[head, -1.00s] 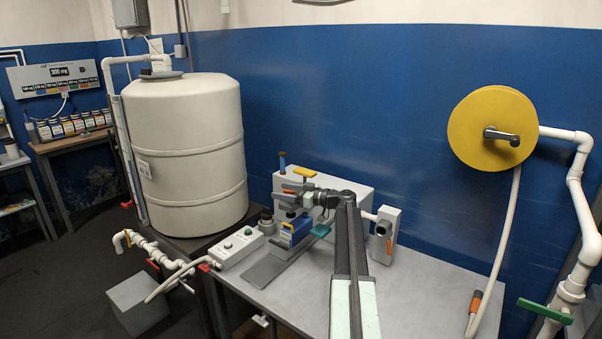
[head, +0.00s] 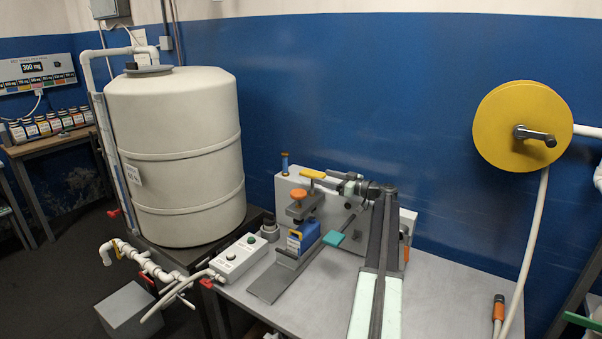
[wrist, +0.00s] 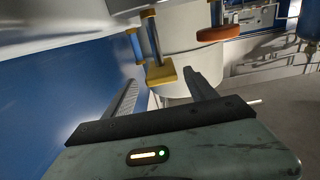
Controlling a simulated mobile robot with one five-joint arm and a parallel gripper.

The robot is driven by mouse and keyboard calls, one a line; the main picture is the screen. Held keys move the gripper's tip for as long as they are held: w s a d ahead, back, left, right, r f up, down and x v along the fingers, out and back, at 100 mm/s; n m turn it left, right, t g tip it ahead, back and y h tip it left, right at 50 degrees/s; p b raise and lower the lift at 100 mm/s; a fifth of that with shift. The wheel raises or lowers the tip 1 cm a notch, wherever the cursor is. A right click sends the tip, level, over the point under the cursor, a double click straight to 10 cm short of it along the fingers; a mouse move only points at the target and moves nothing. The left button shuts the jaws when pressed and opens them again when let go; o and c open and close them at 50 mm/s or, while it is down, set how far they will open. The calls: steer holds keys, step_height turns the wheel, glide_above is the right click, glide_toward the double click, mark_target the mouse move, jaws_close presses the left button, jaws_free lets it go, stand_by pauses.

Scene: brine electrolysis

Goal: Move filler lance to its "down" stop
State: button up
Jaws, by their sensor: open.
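The filling stand (head: 345,190) is a pale box on the bench against the blue wall. A yellow handle (head: 312,173) sticks out near its top; I take it for the filler lance's handle. In the wrist view the yellow block (wrist: 161,74) hangs at the end of a dark rod. My gripper (head: 328,182) is open, just right of the yellow handle in the head view. In the wrist view its fingers (wrist: 162,84) lie either side of the yellow block, with no clear contact. An orange knob (head: 298,194) sits below the handle and shows right of the block (wrist: 224,34).
A control box (head: 238,258) and a large white tank (head: 175,160) are to the left.

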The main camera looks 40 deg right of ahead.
mark_target(308, 171)
steer(key=x, duration=0.8)
steer(key=shift+w+a, duration=0.1)
steer(key=shift+a, duration=0.05)
jaws_close()
